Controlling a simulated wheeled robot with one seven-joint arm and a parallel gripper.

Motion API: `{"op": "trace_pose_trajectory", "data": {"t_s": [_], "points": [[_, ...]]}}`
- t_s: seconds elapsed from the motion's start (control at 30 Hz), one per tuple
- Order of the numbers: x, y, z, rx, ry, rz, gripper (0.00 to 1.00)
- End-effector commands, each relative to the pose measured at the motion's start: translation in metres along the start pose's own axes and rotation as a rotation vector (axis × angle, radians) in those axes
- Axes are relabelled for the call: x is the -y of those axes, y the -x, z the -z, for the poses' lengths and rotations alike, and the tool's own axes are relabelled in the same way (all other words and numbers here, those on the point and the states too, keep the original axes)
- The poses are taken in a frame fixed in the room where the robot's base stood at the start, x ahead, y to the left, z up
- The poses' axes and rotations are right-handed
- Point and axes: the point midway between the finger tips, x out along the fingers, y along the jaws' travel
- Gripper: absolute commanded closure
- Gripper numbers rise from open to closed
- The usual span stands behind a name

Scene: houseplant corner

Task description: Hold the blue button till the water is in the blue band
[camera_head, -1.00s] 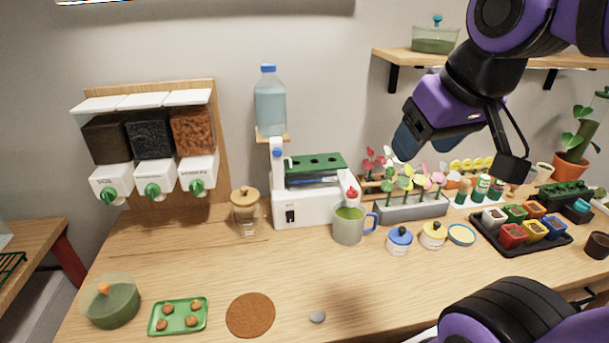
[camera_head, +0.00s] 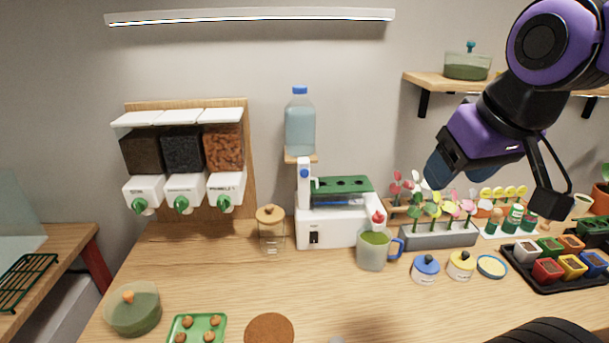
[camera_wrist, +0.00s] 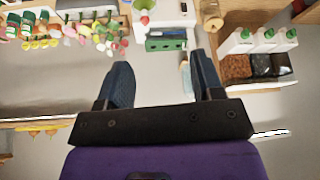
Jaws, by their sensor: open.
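The white watering station (camera_head: 340,232) stands against the back of the table. A water bottle (camera_head: 300,130) with a blue cap sits on its upright. A round blue button (camera_head: 304,173) is on the front of the upright. A clear tank under a green tray (camera_head: 341,186) shows a thin blue strip (camera_head: 328,201); the water level is too small to read. My gripper (camera_head: 438,170) is open and empty, raised to the right of the station and apart from it. In the wrist view my open gripper (camera_wrist: 158,66) shows the green tray (camera_wrist: 165,44) beyond its fingers.
Flower planters (camera_head: 438,236) and lidded pots (camera_head: 425,268) stand to the right.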

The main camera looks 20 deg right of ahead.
Motion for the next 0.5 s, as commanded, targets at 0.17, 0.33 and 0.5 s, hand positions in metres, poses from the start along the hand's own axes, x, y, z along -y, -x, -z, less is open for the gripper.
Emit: {"op": "trace_pose_trajectory", "data": {"t_s": [0.17, 0.33, 0.5], "points": [[0.0, 0.0, 0.0, 0.0, 0.0, 0.0, 0.51], [0.0, 0.0, 0.0, 0.0, 0.0, 0.0, 0.9], [0.0, 0.0, 0.0, 0.0, 0.0, 0.0, 1.0]]}}
